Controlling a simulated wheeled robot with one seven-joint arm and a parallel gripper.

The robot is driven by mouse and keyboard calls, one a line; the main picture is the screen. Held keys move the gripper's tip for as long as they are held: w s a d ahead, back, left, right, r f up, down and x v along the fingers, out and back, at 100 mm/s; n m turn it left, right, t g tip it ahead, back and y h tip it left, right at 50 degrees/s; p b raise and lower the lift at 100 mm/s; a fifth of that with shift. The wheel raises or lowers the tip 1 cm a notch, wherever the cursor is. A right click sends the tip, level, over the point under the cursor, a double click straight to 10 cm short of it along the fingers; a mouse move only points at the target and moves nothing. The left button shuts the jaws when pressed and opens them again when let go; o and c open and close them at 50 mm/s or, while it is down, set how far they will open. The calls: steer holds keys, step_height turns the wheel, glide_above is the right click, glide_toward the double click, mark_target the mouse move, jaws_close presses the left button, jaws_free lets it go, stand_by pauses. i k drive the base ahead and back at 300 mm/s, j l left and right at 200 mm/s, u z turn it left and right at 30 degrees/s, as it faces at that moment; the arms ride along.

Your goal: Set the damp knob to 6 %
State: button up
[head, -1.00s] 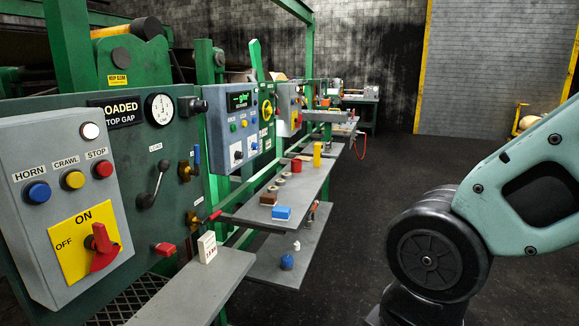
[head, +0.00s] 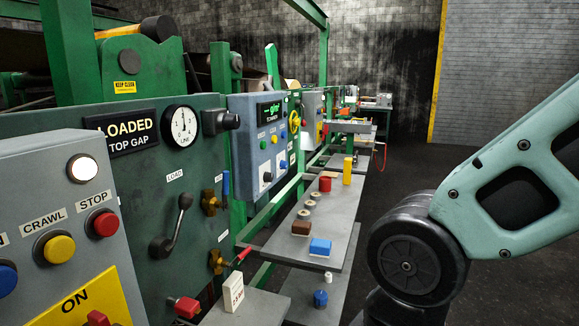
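No knob that I can read as "damp" shows. A blue-grey control panel (head: 250,150) with a small green-lit display (head: 271,110) stands mid-left. It carries several coloured buttons and, low down, a dark knob on a white plate (head: 266,181). My gripper is out of view; only links of my arm show at the right, well apart from the panel.
A nearer grey box (head: 60,190) has CRAWL and STOP buttons. A lever (head: 174,230) and round gauge (head: 181,127) are on the green frame. Grey shelves (head: 330,220) hold a blue block (head: 320,247) and red and yellow cylinders. Dark floor lies behind my arm.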

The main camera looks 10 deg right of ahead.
mark_target(283, 165)
steer(key=i+l, duration=0.25)
steer(key=i, duration=0.2)
steer(key=i+l+z, duration=0.1)
steer(key=i+l, duration=0.15)
steer(key=i, duration=0.2)
steer(key=i+l, duration=0.2)
steer(key=i, duration=0.3)
steer(key=i+l+z, duration=0.1)
steer(key=i+l, duration=0.15)
steer(key=i, duration=0.2)
steer(key=i+l, duration=0.15)
steer(key=i, duration=0.3)
